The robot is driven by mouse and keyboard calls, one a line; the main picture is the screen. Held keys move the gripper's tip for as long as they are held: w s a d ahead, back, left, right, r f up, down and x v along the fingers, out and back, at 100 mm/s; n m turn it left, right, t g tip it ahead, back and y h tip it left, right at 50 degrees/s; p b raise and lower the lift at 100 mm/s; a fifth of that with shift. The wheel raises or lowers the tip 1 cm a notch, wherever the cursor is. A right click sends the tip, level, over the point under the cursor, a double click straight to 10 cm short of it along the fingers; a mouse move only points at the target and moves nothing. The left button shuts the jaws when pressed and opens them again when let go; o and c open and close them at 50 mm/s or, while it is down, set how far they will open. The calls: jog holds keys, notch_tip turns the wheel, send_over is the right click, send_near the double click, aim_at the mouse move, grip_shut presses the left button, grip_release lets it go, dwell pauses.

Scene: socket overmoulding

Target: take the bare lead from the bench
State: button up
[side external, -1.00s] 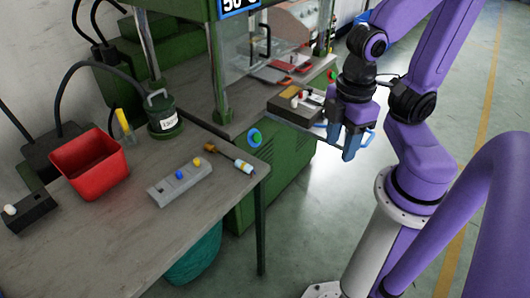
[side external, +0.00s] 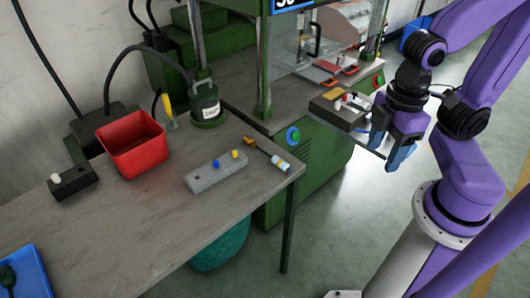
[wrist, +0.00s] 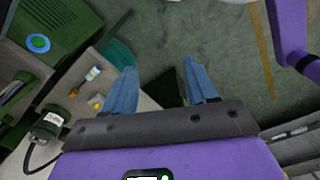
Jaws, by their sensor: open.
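My gripper (side external: 386,156) is open and empty, to the right of the bench (side external: 120,225) and beyond its edge. I cannot pick out the bare lead for certain. A thin dark piece with a brown end (side external: 250,143) and a white, blue-banded cylinder (side external: 280,163) lie near the bench's right corner. The cylinder also shows in the wrist view (wrist: 93,73), left of the fingers. A dark green piece (side external: 7,278) lies in a blue tray (side external: 32,262), cut off by the picture edge.
A grey block with blue and yellow knobs (side external: 205,177) lies on the bench. Behind are a red bin (side external: 135,150), a green canister (side external: 206,105) and a small black box (side external: 73,183). The green press (side external: 310,180) stands beside the bench. The bench's front middle is clear.

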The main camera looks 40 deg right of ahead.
jog(key=m, duration=1.2)
send_over(276, 157)
notch_tip(276, 157, down, 8)
jog(key=r, duration=0.1)
jog(key=f, duration=1.1)
jog(key=shift+s+f, duration=0.4)
jog(key=shift+w+f, duration=0.2)
jog(key=shift+f, duration=1.1)
jog(key=shift+w+f, duration=0.15)
jog(key=shift+f, duration=1.1)
grip_shut()
